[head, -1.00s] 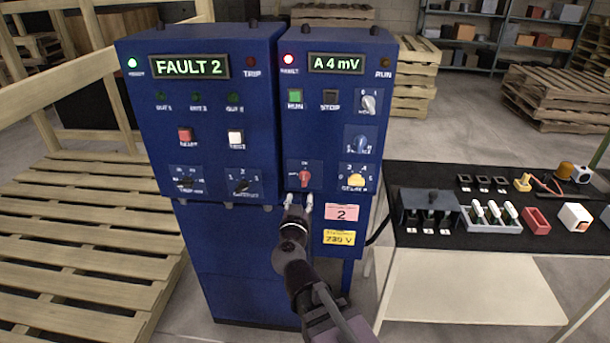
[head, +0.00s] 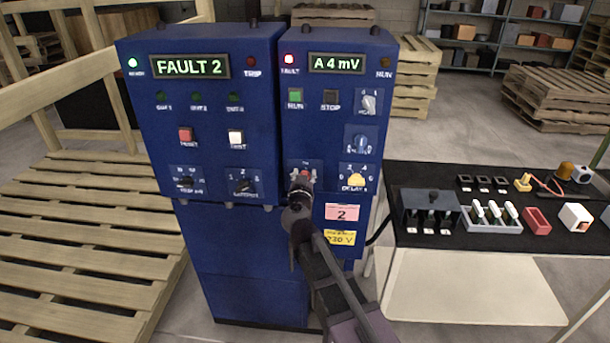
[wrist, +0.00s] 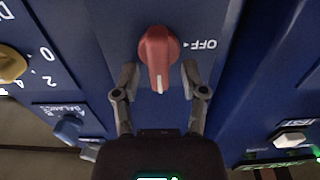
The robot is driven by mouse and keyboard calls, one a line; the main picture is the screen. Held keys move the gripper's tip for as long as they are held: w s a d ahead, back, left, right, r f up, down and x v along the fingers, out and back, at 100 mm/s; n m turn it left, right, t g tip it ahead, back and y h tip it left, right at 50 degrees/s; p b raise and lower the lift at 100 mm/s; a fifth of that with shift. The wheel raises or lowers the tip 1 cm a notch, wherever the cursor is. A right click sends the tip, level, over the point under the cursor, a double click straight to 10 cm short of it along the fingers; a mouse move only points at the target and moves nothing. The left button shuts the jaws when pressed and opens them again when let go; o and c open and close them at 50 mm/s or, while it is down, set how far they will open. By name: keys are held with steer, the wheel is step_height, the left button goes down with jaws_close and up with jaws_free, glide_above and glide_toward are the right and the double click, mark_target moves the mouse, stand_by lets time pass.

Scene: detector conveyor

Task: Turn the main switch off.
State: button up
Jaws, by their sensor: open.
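The main switch is a red knob (wrist: 158,50) on the right blue cabinet. In the wrist view, which is upside down, its white mark points down and the "OFF" label lies to its right. In the head view the red knob (head: 305,175) is largely covered by my gripper (head: 300,181), and the label above it seems to read "ON". My gripper also shows in the wrist view (wrist: 159,78): it is open, with one finger on each side of the knob's marked end. A gap shows on both sides.
A yellow delay knob (head: 356,180) sits right of the switch, with a blue knob (head: 360,144) above it. The left cabinet (head: 200,100) stands close on the left. A black-topped table (head: 400,178) with parts stands to the right, pallets (head: 80,240) to the left.

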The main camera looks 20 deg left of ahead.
jaws_close()
steer(key=shift+d, duration=0.15)
